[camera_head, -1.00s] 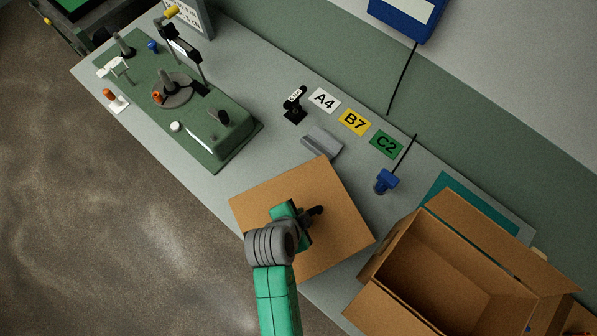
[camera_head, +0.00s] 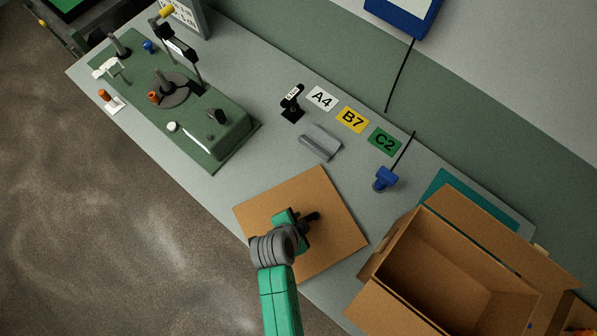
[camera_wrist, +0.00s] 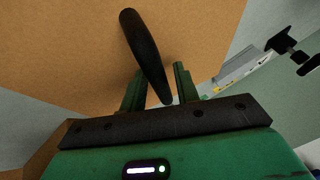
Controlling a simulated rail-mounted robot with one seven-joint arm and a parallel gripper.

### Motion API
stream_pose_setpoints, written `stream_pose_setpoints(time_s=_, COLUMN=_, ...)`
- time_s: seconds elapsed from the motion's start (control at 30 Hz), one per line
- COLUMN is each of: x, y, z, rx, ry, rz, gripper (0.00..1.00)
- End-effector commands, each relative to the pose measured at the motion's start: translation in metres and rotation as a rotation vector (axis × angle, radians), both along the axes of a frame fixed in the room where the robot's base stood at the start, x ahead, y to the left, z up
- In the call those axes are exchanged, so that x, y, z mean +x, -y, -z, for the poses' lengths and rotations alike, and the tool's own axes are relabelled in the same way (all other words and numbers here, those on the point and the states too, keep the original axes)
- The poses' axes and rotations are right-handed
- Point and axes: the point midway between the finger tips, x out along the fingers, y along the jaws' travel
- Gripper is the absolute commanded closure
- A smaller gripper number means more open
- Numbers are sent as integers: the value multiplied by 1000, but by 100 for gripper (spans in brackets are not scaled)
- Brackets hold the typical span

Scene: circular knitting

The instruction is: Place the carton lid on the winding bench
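The carton lid (camera_head: 338,228) is a flat, square brown cardboard panel with a black handle (camera_wrist: 147,50). In the head view it lies level over the front part of the grey winding bench (camera_head: 255,133), with its near left edge by the bench's front edge. I cannot tell whether it touches the bench top. My arm hides part of the lid's near side in the head view.
An open brown carton (camera_head: 440,270) stands to the right of the lid. A grey block (camera_head: 320,142), a blue knob-like piece (camera_head: 384,179) and a black stand (camera_head: 292,104) are behind the lid. A green machine base (camera_head: 215,140) occupies the bench's left part.

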Motion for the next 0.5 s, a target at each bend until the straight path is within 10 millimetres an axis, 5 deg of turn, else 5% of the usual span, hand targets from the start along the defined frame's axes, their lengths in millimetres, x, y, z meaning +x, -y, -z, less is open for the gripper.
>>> stream_pose_setpoints(time_s=0.33, x=-1, y=-1, z=-4, rx=0, ry=0, rz=0, gripper=63)
stream_pose_setpoints(time_s=0.5, x=-15, y=-10, z=-34, rx=1, ry=3, rz=-1, gripper=63)
